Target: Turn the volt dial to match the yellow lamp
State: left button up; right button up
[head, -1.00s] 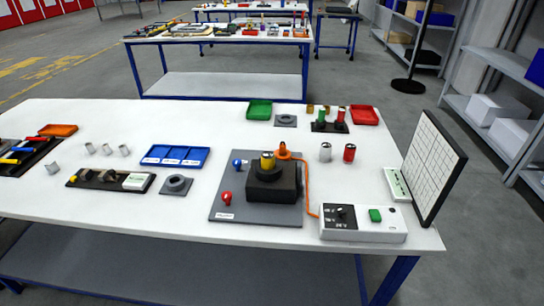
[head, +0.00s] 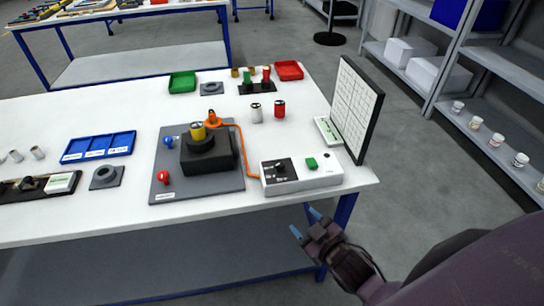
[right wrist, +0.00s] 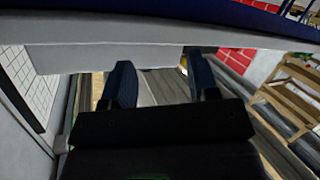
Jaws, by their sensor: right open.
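The volt dial (head: 280,168) is a black knob on top of a white control box (head: 302,182) near the table's front right corner. Its scale marks are too small to read. A green button (head: 311,163) sits to its right. I cannot pick out a yellow lamp on the box. A yellow-banded cylinder (head: 198,131) stands on the black block to the left; I cannot tell whether it is lit. My right gripper (head: 305,222) is open and empty, off the table's front edge and apart from the box. Its two fingers also show in the right wrist view (right wrist: 163,80). My left gripper is out of view.
A gridded panel (head: 350,105) stands upright behind the box's right end. Red (head: 164,176) and blue (head: 168,141) knobs sit on the grey plate (head: 170,190).

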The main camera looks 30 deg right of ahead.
jog(key=w+a+r+n+t+y+b, duration=0.1)
jog(key=w+a+r+n+y, duration=0.35)
jog(key=r+n, duration=0.25)
jog(key=w+a+r+n+t+y, duration=0.1)
jog(key=w+a+r+n+y, duration=0.3)
jog(key=r+n+y, duration=0.25)
jog(key=s+a+r+n+g+y, duration=0.1)
jog(key=a+r+n+g+y, duration=0.55)
jog(key=n, duration=0.55)
jog(key=n+g+h+b, duration=0.3)
jog(key=n+g+h, duration=0.8)
jog(key=n+h, duration=0.75)
send_over(279, 163)
jog(key=m, duration=0.1)
notch_tip(279, 163, down, 11)
jog(key=shift+f, duration=0.1)
